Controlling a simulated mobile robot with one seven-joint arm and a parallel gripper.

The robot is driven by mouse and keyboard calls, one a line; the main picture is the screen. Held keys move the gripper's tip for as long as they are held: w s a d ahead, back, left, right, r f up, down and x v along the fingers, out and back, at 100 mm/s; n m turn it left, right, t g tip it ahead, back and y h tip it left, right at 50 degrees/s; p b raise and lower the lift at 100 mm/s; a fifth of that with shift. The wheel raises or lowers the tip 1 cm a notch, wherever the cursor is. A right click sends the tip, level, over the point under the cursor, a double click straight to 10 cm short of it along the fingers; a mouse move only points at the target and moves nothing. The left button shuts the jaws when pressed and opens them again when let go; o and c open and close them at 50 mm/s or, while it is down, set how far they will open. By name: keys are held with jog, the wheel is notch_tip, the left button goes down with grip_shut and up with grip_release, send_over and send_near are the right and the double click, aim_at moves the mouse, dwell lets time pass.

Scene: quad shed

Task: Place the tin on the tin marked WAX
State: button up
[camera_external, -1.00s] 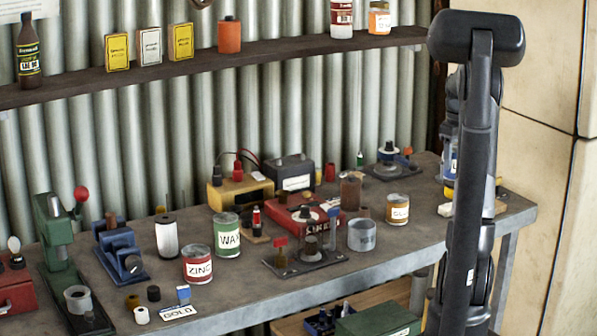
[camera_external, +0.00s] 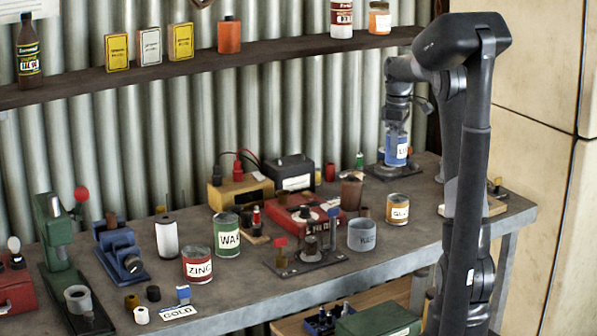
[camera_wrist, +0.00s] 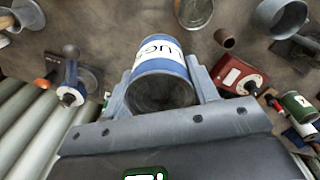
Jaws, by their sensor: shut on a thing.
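My gripper (camera_external: 398,132) is shut on a blue tin (camera_external: 396,150) with a white label, only partly readable, and holds it above the back right of the bench. In the wrist view the blue tin (camera_wrist: 161,75) sits between the two fingers. The green tin marked WAX (camera_external: 227,236) stands upright on the bench near the middle, well to the left of my gripper and closer to the camera. A green tin also shows at the right edge of the wrist view (camera_wrist: 297,106). Nothing is seen on top of the WAX tin.
The red ZINC tin (camera_external: 198,266) stands just left of the WAX tin. A red box (camera_external: 303,215), a grey open can (camera_external: 362,235), a brown cylinder (camera_external: 351,191) and a GLUE tin (camera_external: 397,208) stand between. The shelf (camera_external: 270,58) runs along the wall above.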

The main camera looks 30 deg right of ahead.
jog(key=a+r+n, duration=0.2)
jog(key=a+n, duration=0.2)
jog(key=a, duration=0.9)
jog(key=w+a+r+n, duration=0.1)
jog(key=a+r+n, duration=0.25)
jog(key=a, duration=0.95)
jog(key=a+r+n, duration=0.1)
jog(key=a+n, duration=0.4)
jog(key=a, duration=0.8)
send_over(226, 217)
jog(key=shift+f, duration=5.25)
jog(key=o, duration=1.2)
jog(key=shift+f, duration=0.15)
jog(key=shift+c, duration=0.2)
